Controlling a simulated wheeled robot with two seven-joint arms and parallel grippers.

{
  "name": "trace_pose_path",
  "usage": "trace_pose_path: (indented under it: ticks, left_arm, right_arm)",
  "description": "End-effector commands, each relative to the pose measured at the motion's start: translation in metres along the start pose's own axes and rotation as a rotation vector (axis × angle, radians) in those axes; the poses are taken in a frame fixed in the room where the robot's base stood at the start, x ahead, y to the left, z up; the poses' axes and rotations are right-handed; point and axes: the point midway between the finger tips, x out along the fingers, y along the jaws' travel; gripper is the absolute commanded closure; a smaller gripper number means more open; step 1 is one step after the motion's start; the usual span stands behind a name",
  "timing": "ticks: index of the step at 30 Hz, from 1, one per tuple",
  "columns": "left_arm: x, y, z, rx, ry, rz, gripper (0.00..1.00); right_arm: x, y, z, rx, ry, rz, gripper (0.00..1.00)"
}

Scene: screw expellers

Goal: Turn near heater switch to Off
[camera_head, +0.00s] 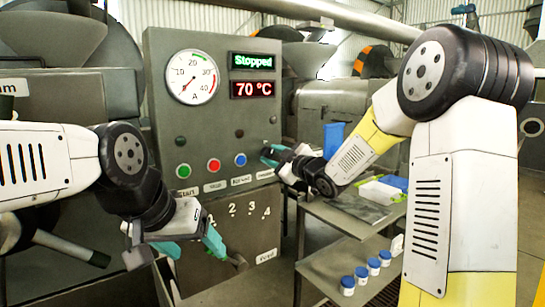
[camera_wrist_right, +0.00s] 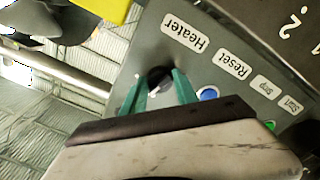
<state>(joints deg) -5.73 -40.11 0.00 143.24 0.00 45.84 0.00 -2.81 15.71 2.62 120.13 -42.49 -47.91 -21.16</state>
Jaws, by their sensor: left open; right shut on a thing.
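The near heater switch (camera_wrist_right: 159,76) is a round black knob beside the "Heater" label (camera_wrist_right: 186,32) on the grey control panel (camera_head: 160,110). My right gripper (camera_wrist_right: 161,88) has its teal fingers on either side of the knob and is shut on it. In the head view, the right gripper (camera_head: 271,155) is at the panel's right edge and hides the knob. The knob's pointing direction cannot be told. My left gripper (camera_head: 194,252) is open and empty in front of the lower panel, its teal fingers spread apart.
The panel has green (camera_head: 183,171), red (camera_head: 214,165) and blue (camera_head: 240,160) buttons, a dial (camera_head: 191,77), a "Stopped" display (camera_head: 252,61) and a 70 °C display (camera_head: 252,89). A lever (camera_head: 238,262) sits low on it. A metal cart (camera_head: 325,215) with several blue-lidded jars stands right.

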Motion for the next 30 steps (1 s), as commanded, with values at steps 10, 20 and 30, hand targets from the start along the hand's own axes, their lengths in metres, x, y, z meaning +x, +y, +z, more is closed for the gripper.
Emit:
trace_pose_path:
  ticks: [10,20,30]
  left_arm:
    - [0.0,0.0,0.0,0.0,0.0,0.0,0.28]
    - [0.0,0.0,0.0,0.0,0.0,0.0,0.28]
    - [0.0,0.0,0.0,0.0,0.0,0.0,0.28]
  right_arm:
    - [-0.0002,-0.0006,0.0003,-0.236,0.0,-0.002,1.0]
    - [-0.0002,-0.0008,0.0002,-0.331,0.0,-0.003,1.0]
    - [-0.0002,-0.001,0.0004,-0.343,-0.001,-0.004,1.0]
